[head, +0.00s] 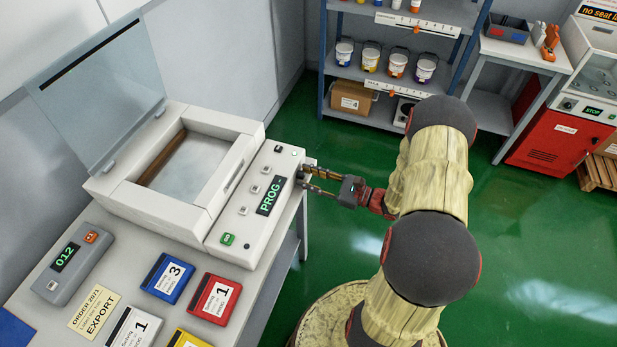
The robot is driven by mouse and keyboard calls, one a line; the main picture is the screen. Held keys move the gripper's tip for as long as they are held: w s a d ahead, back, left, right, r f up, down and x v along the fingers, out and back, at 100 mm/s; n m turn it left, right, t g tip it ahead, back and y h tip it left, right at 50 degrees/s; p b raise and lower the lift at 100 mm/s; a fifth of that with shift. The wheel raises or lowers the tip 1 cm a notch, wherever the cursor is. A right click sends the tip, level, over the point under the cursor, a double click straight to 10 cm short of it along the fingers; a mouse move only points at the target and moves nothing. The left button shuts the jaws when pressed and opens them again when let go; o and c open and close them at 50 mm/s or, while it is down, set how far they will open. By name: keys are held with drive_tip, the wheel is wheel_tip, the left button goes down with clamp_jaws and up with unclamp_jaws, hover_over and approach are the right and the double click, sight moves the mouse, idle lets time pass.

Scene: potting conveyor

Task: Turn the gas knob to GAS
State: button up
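A white vacuum-sealer-like machine (226,172) with a raised clear lid stands on the table at left. Its sloped front panel has a display (271,196) reading PROG, several small buttons, a green button (227,239) and a small black control (278,149) near the far end. No GAS marking is readable, so I cannot tell which control is the gas knob. My gripper (304,178) is at the panel's right edge, pointing left. Its two fingers are apart, with a gap between them. Whether the tips touch anything on the machine's right side is too small to tell.
On the table lie a grey device (67,263) showing 012, an EXPORT order card (94,312), and blue (168,278), red (216,298), white and yellow cards. Shelves (352,84) with several buckets stand behind. Green floor is clear at right.

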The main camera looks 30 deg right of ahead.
drive_tip(key=c, duration=0.6)
clamp_jaws()
drive_tip(key=shift+r+m+p, duration=0.1)
drive_tip(key=shift+m+p, duration=0.2)
drive_tip(key=shift+p, duration=0.1)
drive_tip(key=shift+r+m+p, duration=0.1)
drive_tip(key=shift+m+p, duration=0.9)
drive_tip(key=shift+p, duration=0.1)
drive_tip(key=m+p, duration=0.4)
drive_tip(key=shift+g, duration=0.3)
drive_tip(key=m+p, duration=0.4)
drive_tip(key=m, duration=0.1)
drive_tip(key=shift+w+d+m, duration=0.1)
drive_tip(key=shift+m, duration=0.2)
drive_tip(key=m+p, duration=0.2)
drive_tip(key=m, duration=0.3)
